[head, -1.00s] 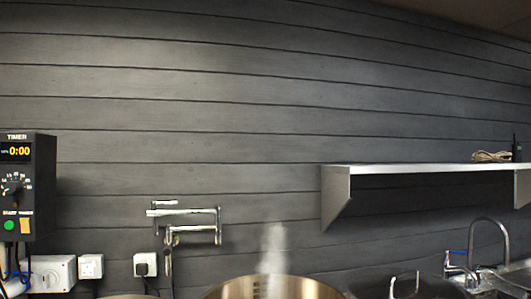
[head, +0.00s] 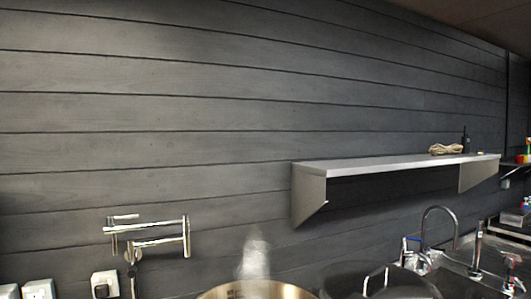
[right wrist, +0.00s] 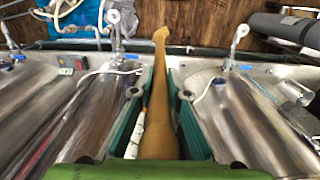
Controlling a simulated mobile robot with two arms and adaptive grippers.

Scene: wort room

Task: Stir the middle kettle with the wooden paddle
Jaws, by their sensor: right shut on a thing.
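The wooden paddle (right wrist: 159,110) is in the right wrist view, its long tan shaft running from the bottom edge up to a bent end near the top. My right gripper (right wrist: 160,82) is shut on it, with a teal finger on each side of the shaft. A steel kettle (head: 258,291) shows only its brassy rim at the bottom edge of the head view, with steam rising above it. I cannot tell which kettle in the row it is. Neither gripper nor the paddle is in the head view, and my left gripper is in no view.
A wall shelf (head: 390,165) with a coiled rope (head: 445,149) hangs right of the kettle. A folding tap (head: 150,235) is on the wall at left. A dark round vessel (head: 375,280) and a sink tap (head: 440,212) are at lower right. Steel surfaces (right wrist: 235,115) flank the paddle.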

